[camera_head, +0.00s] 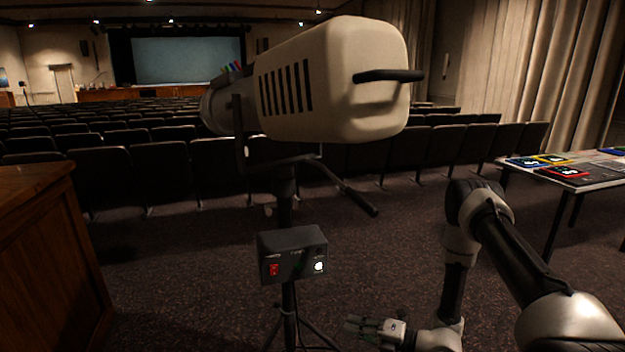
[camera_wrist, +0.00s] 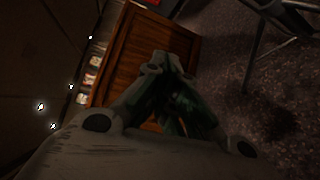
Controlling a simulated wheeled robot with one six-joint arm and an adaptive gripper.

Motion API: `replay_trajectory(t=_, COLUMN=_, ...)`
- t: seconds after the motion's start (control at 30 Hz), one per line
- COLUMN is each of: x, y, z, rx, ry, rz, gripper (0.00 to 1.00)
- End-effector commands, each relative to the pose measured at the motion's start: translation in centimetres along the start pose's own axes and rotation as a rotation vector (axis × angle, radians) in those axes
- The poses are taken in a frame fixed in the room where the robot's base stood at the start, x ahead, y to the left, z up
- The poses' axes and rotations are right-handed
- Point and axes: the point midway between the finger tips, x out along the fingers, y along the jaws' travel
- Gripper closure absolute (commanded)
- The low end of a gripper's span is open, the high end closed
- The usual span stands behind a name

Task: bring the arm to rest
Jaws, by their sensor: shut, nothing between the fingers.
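My gripper (camera_head: 358,325) shows low in the head view, right of the tripod's foot and above the dark carpet. It points left and is shut and empty. My arm (camera_head: 505,245) is folded, with its elbow up at the right and its forearm hanging down to the wrist. In the wrist view my gripper's fingers (camera_wrist: 172,68) meet in front of a brown wooden cabinet (camera_wrist: 130,65). That view is dark, and the fingertips are hard to make out.
A large beige spotlight (camera_head: 335,85) stands on a tripod (camera_head: 290,305) with a control box (camera_head: 292,254), close to my gripper. A wooden desk (camera_head: 45,250) is at the left. A table with coloured cards (camera_head: 600,178) is at the right. Rows of seats (camera_head: 110,175) fill the back.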

Motion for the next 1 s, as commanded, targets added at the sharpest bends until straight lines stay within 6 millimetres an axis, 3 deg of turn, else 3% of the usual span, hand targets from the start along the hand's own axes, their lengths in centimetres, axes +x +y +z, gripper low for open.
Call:
replay_trajectory(t=0.27, x=-2.2, y=-0.2, z=-6.0, rx=-0.205, ry=0.211, rz=-0.008, gripper=1.00)
replay_trajectory(t=0.37, x=-3.9, y=0.8, z=-8.6, rx=-0.324, ry=0.331, rz=0.020, gripper=1.00)
replay_trajectory(t=0.5, x=-6.8, y=3.7, z=-10.8, rx=-0.551, ry=0.517, rz=0.092, gripper=1.00)
replay_trajectory(t=0.77, x=-13.1, y=9.9, z=-11.9, rx=-1.025, ry=0.850, rz=0.275, gripper=1.00)
replay_trajectory(t=1.0, x=-21.1, y=16.4, z=-10.2, rx=-1.572, ry=1.229, rz=0.503, gripper=1.00)
